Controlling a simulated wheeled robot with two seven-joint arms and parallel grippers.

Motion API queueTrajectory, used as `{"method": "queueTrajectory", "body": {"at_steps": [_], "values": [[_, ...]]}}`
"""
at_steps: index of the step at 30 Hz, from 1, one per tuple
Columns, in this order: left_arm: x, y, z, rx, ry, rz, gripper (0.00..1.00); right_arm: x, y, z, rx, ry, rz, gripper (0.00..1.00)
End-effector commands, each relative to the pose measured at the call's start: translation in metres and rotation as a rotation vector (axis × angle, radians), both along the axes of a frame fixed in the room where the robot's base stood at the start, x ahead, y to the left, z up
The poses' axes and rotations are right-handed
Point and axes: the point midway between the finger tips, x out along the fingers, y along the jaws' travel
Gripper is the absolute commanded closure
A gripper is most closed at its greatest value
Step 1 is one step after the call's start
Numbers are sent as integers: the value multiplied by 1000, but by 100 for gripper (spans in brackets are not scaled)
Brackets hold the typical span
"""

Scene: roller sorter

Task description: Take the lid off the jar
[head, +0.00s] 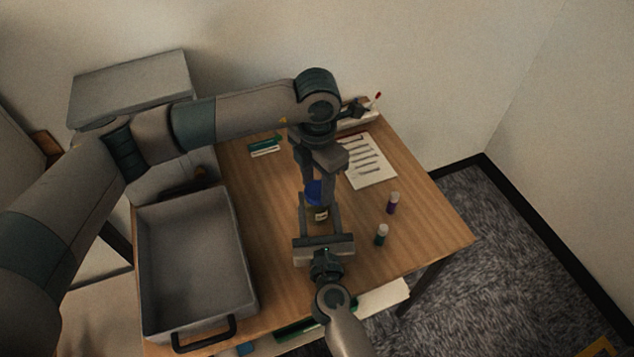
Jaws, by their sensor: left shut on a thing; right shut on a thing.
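A blue lid (314,191) and a small jar with a pale label (321,216) are together near the middle of the wooden table (268,215). My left gripper (318,188) comes down from above and is shut on the lid. My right gripper (321,207) reaches in from the front and is shut on the jar, one finger on each side. The fingers hide much of both. I cannot tell whether the lid sits on the jar or is apart from it.
A large empty grey bin (150,285) stands at the table's left side. Green items (265,146) lie at the back. The table's right corner is clear.

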Motion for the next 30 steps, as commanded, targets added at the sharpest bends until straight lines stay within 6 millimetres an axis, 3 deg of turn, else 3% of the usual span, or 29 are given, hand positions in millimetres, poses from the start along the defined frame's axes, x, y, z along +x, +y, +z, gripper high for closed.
{"method": "queueTrajectory", "body": {"at_steps": [30], "values": [[0,-1,1,-1,3,1654,84,0,0,0,0,1,0,100]]}}
